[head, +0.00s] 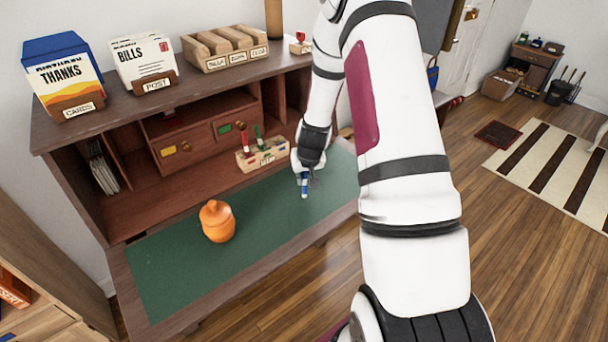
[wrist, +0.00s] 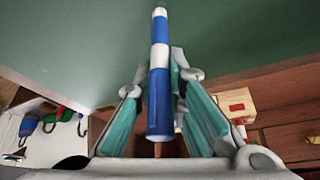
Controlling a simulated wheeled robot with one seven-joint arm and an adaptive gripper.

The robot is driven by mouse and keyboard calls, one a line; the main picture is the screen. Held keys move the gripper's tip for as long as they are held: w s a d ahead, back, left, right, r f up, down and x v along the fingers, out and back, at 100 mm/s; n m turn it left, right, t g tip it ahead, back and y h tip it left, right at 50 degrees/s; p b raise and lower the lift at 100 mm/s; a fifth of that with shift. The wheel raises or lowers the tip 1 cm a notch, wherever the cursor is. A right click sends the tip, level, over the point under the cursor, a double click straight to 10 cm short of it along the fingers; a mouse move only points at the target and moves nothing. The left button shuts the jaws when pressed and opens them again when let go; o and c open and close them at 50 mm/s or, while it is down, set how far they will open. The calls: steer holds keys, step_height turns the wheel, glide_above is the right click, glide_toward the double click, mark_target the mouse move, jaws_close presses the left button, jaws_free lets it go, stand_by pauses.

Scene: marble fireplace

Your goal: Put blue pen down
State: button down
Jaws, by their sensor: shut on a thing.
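A blue pen with white bands (head: 304,189) is in my gripper (head: 304,173), which is shut on it over the right part of the green desk mat (head: 265,235). In the head view the pen points downward, and I cannot tell whether its lower end touches the mat. In the wrist view the pen (wrist: 160,85) runs lengthwise between the teal-padded fingers of my gripper (wrist: 160,82). A wooden pen holder (head: 262,156) with red and green pens stands at the back of the mat, left of my gripper.
The desk's shelf and drawers (head: 198,140) rise behind. Card boxes and a stamp rack (head: 225,48) stand on top. The mat between jar and gripper is clear.

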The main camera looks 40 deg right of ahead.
steer(key=c, duration=1.7)
jaws_free()
steer(key=shift+f, duration=0.15)
steer(key=shift+o, duration=0.2)
